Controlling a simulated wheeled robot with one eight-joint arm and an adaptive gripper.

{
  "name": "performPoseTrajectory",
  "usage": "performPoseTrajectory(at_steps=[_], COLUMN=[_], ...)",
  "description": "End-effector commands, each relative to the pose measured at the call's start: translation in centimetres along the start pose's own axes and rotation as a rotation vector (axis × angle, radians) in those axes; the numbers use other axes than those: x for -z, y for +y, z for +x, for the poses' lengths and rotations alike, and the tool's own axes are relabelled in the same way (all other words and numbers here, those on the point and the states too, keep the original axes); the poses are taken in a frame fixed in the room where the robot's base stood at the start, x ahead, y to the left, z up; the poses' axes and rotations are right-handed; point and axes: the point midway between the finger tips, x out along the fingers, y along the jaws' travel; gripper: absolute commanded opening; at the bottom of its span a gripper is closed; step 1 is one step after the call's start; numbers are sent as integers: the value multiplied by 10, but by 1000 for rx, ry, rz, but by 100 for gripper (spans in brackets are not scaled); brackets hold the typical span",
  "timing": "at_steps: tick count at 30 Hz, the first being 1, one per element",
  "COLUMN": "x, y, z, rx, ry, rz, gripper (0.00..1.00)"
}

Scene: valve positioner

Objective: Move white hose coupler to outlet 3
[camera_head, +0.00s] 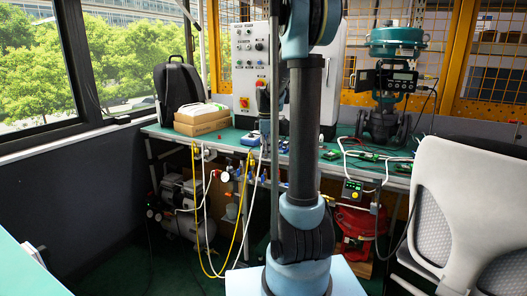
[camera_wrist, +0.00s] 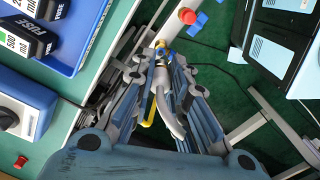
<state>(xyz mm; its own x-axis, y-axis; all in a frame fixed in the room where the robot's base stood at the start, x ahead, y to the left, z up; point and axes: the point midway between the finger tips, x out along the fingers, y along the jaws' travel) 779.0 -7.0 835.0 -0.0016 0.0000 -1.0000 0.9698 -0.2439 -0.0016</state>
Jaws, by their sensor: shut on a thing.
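In the wrist view, my gripper (camera_wrist: 160,62) is shut between its two grey fingers on the white hose coupler (camera_wrist: 161,74), a small brass-coloured end with a blue part beside it. The pale hose (camera_wrist: 168,108) curves back from it toward the palm. A yellow hose (camera_wrist: 149,110) shows just behind or beside it. A red and blue valve (camera_wrist: 188,17) is just beyond the fingertips. In the head view, outlets with valves (camera_head: 226,177) sit along the bench front, with yellow (camera_head: 196,200) and white hoses hanging below. Outlet numbers are not legible. My arm hides part of this area.
The green-topped bench (camera_head: 228,136) carries a cardboard box (camera_head: 200,122), a black backpack (camera_head: 178,88) and a valve positioner (camera_head: 392,72). A blue tray (camera_wrist: 72,62) with fuse modules lies left in the wrist view. A compressor (camera_head: 185,222) stands below; a chair (camera_head: 462,215) is at right.

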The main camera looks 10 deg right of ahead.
Motion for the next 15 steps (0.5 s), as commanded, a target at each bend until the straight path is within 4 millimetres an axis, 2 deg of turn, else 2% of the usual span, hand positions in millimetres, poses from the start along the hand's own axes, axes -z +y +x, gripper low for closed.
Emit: performPoseTrajectory(at_steps=[15], x=[7], y=[-1], z=[38], rx=[0], ry=[0], rz=[-8], gripper=[0])
